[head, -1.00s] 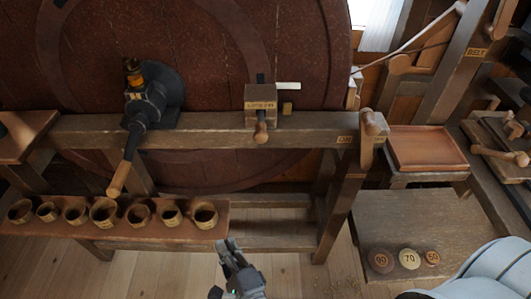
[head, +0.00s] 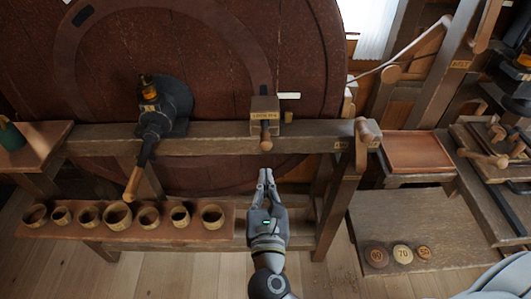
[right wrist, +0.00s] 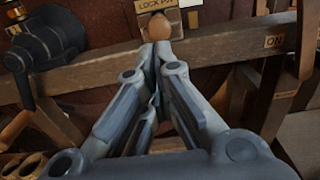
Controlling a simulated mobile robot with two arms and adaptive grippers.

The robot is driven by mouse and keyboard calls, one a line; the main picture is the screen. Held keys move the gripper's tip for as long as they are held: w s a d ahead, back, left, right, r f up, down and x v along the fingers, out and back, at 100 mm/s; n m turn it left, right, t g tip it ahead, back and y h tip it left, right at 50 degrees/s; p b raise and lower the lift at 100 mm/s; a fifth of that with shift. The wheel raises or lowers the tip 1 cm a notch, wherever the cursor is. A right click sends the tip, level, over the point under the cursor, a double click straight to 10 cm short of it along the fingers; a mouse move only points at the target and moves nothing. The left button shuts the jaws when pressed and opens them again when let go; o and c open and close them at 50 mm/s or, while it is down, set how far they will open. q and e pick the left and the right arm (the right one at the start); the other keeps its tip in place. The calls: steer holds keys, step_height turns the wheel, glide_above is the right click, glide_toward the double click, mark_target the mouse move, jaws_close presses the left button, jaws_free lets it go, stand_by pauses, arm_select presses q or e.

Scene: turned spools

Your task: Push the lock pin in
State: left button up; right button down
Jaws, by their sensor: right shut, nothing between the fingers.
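The lock pin (head: 266,140) is a wooden peg with a rounded knob end. It sticks out toward me from a wooden block labelled LOCK PIN (head: 264,107) on the wooden beam. In the right wrist view the round knob (right wrist: 159,28) shows just beyond the fingertips, below the label. My right gripper (head: 266,172) is shut and empty, pointing at the knob from just below it in the head view. In the right wrist view its fingertips (right wrist: 156,46) overlap the knob's lower edge; I cannot tell whether they touch. My left gripper is not in view.
A dark crank device with a wooden handle (head: 133,184) is left of the block. Several wooden cups stand on a low shelf (head: 75,232). A lever (head: 362,140) by an ON label is at the beam's right end. Round weights lie on a bench (head: 430,228).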

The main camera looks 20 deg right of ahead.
mark_target(265, 151)
steer(key=p+x, duration=0.2)
steer(key=x, duration=0.5)
steer(key=shift+w+f, duration=0.1)
steer(key=x, duration=0.3)
steer(key=shift+w+d+p, duration=0.1)
steer(key=shift+w+p, duration=0.2)
steer(key=shift+s+r, duration=0.15)
steer(key=shift+r, duration=0.05)
steer(key=shift+s, duration=0.1)
steer(key=shift+s+f, duration=0.15)
steer(key=shift+s, duration=0.1)
steer(key=v, duration=1.1)
steer(key=shift+s, duration=0.2)
